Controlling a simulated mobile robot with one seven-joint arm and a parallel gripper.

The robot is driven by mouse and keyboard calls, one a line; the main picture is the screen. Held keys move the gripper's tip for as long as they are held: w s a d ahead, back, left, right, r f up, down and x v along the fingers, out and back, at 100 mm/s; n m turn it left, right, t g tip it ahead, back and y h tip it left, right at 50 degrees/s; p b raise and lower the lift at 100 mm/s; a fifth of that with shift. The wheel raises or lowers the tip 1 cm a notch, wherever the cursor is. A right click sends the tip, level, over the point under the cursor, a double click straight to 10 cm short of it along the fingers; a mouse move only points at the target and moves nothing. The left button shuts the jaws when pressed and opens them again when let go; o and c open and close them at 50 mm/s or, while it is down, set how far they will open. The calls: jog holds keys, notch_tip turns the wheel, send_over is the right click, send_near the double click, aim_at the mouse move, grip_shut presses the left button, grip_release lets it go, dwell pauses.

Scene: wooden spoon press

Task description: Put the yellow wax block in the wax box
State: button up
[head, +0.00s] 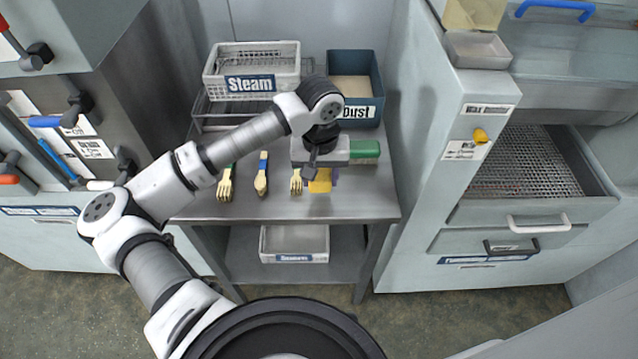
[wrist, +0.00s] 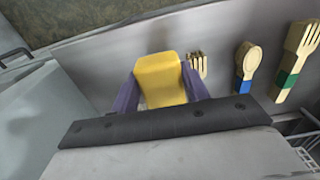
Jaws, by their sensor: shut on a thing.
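The yellow wax block (head: 320,181) is between the purple fingers of my gripper (head: 321,178), over the front part of the metal table. In the wrist view the block (wrist: 161,78) sits between the two fingers (wrist: 162,90), which touch its sides. My gripper is shut on it. Whether the block touches the table I cannot tell. A small open box (head: 478,51) with its lid raised stands on top of the right-hand cabinet, above a label that reads Wax; I take it as the wax box. The inside I see looks empty.
On the table (head: 365,205) lie wooden forks (head: 224,185) and a spoon (head: 261,182). A Steam basket (head: 252,64) and a Dust bin (head: 354,66) stand at the back. The right cabinet has an open mesh drawer (head: 540,165). A blue handle (head: 555,10) is beyond the box.

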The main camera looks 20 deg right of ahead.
aim_at(320, 199)
notch_tip(320, 199, down, 5)
jog(key=shift+r+p, duration=0.15)
jog(key=shift+p, duration=0.45)
jog(key=shift+f, duration=0.25)
jog(key=shift+f+b, duration=0.25)
jog(key=shift+b, duration=0.15)
jog(key=o, duration=0.8)
jog(key=shift+r, duration=0.1)
jog(key=shift+r+p, duration=0.15)
jog(key=shift+p, duration=0.15)
notch_tip(320, 199, up, 12)
jog(key=b, duration=0.4)
